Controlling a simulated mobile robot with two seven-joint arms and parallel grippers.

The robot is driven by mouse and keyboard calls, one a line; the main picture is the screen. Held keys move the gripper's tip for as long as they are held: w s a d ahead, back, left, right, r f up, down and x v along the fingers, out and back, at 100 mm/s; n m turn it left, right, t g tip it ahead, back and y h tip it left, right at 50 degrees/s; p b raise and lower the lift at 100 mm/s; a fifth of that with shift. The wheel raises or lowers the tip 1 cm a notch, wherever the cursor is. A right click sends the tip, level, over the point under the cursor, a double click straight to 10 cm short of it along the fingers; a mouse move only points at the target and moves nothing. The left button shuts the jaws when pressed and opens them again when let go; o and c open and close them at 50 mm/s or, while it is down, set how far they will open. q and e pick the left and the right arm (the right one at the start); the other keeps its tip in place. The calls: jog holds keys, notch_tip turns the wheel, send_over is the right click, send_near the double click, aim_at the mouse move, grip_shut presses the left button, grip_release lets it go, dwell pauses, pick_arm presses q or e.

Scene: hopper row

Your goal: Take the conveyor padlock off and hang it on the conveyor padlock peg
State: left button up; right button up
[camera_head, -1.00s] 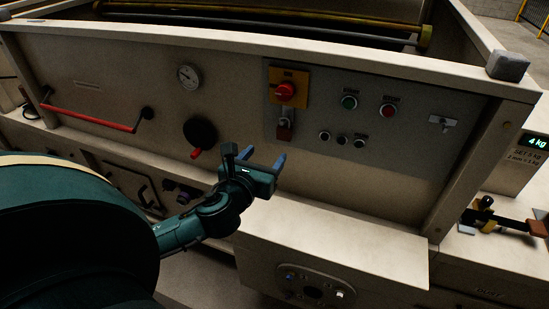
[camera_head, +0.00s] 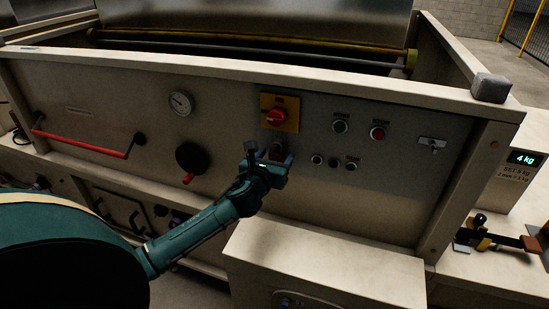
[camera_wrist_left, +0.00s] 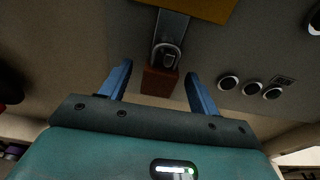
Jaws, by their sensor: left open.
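The conveyor padlock has a red-brown body (camera_wrist_left: 159,82) and a metal shackle. It hangs from a grey hasp (camera_wrist_left: 171,27) below the yellow plate of the red rotary switch (camera_head: 276,116). In the head view the padlock (camera_head: 277,149) is partly hidden by my gripper. My left gripper (camera_head: 270,155) is open in front of the panel. In the left wrist view its two blue fingers stand to either side of the padlock, apart from it. A small light plate with a peg-like fitting (camera_head: 433,144) is at the panel's right; I cannot tell for sure that it is the padlock peg.
A black round knob with a red handle (camera_head: 190,158) and a red bar (camera_head: 80,142) are to the left. A beige box (camera_head: 325,262) juts out below.

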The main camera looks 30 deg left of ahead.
pick_arm(q)
jog(key=shift+r, duration=0.1)
jog(key=c, duration=1.2)
